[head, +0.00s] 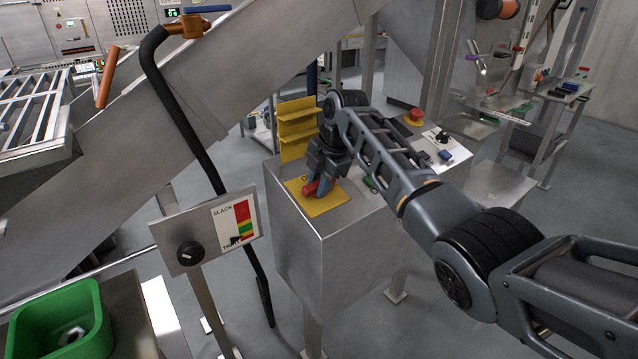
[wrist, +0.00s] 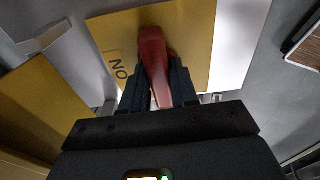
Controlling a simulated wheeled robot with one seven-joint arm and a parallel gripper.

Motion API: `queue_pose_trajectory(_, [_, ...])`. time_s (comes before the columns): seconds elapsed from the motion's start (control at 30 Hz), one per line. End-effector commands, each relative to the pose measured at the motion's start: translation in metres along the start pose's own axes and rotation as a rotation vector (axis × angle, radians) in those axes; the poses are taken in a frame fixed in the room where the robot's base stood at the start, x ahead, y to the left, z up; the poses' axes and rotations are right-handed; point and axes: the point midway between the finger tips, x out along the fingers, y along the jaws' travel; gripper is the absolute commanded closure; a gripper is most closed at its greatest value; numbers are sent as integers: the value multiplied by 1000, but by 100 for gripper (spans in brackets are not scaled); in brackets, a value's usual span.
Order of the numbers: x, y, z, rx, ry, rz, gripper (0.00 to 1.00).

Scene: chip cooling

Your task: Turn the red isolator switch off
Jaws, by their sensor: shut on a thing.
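The red isolator switch (head: 310,189) sits on a yellow plate (head: 326,206) on top of a grey metal cabinet. In the wrist view its red handle (wrist: 153,62) stands out in front of the yellow plate (wrist: 196,30), which carries the letters "NO" as seen, upside down or turned. My gripper (head: 318,182) is shut on the red handle, with one dark finger on each side of it in the wrist view (wrist: 157,92). The base of the switch is partly hidden by the handle and fingers.
A yellow folded guard (head: 296,130) stands behind the plate on the cabinet (head: 310,250). A red button (head: 414,117) and a black knob panel (head: 443,148) lie to the right. A slack/tight gauge panel (head: 205,232) and a black bent lever (head: 185,120) stand at the left.

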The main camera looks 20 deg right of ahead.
Motion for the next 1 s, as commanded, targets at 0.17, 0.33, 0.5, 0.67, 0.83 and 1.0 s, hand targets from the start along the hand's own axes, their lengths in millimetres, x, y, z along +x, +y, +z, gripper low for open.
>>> queue_pose_trajectory(0.17, [0, 0, 0, -1, 0, -1, 60])
queue_pose_trajectory(0.33, [0, 0, 0, -1, 0, -1, 51])
queue_pose_trajectory(0.5, [-1, 0, 0, 0, 0, 0, 51])
queue_pose_trajectory(0.67, [-14, 1, 0, -1, -1, 3, 51])
queue_pose_trajectory(0.83, [-42, 0, 1, 0, -2, 3, 51])
queue_pose_trajectory(1.0, [-66, 0, 0, -1, -1, 2, 51])
